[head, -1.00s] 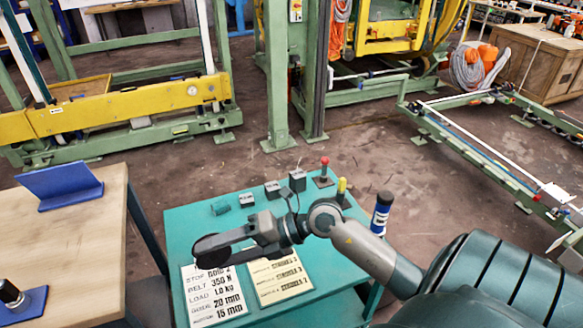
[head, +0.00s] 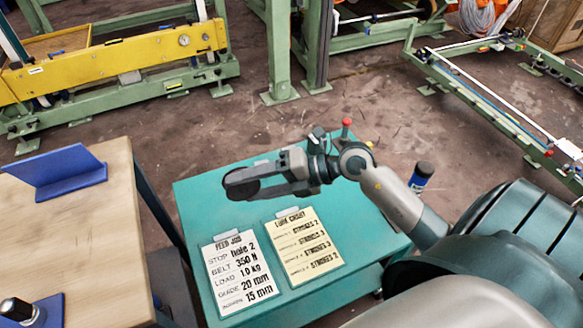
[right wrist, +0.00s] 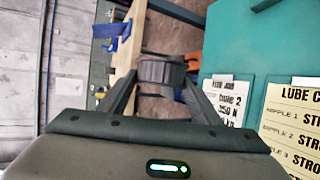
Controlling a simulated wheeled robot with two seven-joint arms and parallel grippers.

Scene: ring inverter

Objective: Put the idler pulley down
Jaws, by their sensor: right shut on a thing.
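The idler pulley (head: 241,186) is a dark, short cylinder at the end of my right gripper (head: 252,183). The gripper is shut on it, and the fingers partly cover it in the head view. In the right wrist view the pulley (right wrist: 161,71) shows dark grey between the fingertips. In the head view it appears over the left part of the teal table (head: 192,205), behind the cards. It looks held above the surface, but the exact gap cannot be told. My left gripper is not in view.
A white job card (head: 240,272) and a yellowish lube card (head: 304,247) lie on the teal table. A dark-blue-topped bottle (head: 421,177) stands at its right. A wooden table (head: 85,220) with a blue stand (head: 62,172) is at left; a floor gap separates the tables.

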